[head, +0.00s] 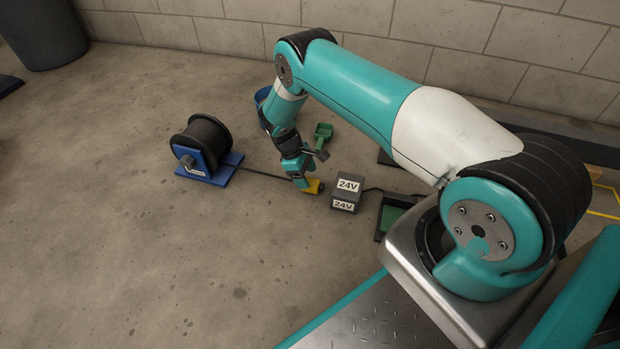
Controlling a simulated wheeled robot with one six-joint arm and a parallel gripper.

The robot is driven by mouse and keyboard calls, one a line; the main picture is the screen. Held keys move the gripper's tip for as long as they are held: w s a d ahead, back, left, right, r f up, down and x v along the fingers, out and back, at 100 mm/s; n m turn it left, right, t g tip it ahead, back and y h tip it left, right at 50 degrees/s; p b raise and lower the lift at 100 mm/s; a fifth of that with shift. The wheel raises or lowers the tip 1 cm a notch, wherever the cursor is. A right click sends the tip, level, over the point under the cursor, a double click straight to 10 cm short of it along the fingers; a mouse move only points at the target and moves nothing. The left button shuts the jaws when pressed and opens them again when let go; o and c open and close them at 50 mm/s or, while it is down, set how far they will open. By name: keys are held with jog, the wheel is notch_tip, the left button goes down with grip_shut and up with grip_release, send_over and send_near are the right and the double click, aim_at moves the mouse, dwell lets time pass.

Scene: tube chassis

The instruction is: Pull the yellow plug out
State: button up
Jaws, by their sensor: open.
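The yellow plug (314,187) is small and lies low by the left side of a grey box (346,193) marked 24V. I cannot tell how deep it sits in the box. A dark cable runs from the plug's left side to a reel. My gripper (303,183) is teal, points down and is open. Its fingertips are at the left end of the plug and hide part of it. I cannot tell whether they touch it.
A black cable reel (203,146) on a blue stand is to the left. A green scoop-like thing (322,138) and a blue container (263,95) are behind my gripper. A dark tray with a green inside (392,215) is right of the box. The floor in front is clear.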

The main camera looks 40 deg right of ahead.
jog(key=p+v, duration=0.5)
jog(key=v, duration=0.8)
jog(key=shift+w, duration=0.15)
jog(key=shift+r, duration=0.1)
jog(key=s+a+r+t+y+p, duration=0.15)
jog(key=a+r, duration=0.25)
jog(key=r, duration=0.8)
jog(key=s+a+r+y+p, duration=0.1)
jog(key=s+a+r+p, duration=0.25)
jog(key=r, duration=0.75)
jog(key=s+a+r+t+y+p, duration=0.15)
jog(key=a+r, duration=0.25)
jog(key=r, duration=0.8)
jog(key=s+a+r+y+p, duration=0.1)
jog(key=s+a+r+p, duration=0.1)
jog(key=s+r, duration=0.55)
jog(key=s+a+r+y+p, duration=0.15)
jog(key=s+r, duration=0.25)
jog(key=s, duration=0.6)
jog(key=s+a+r+y+p, duration=0.1)
jog(key=s+a+r+p, duration=0.2)
jog(key=s+r, duration=0.45)
notch_tip(320, 180, up, 36)
jog(key=s+p, duration=0.1)
jog(key=p, duration=3.6)
jog(key=shift+s+d+m+p, duration=0.25)
jog(key=shift+m+p, duration=0.05)
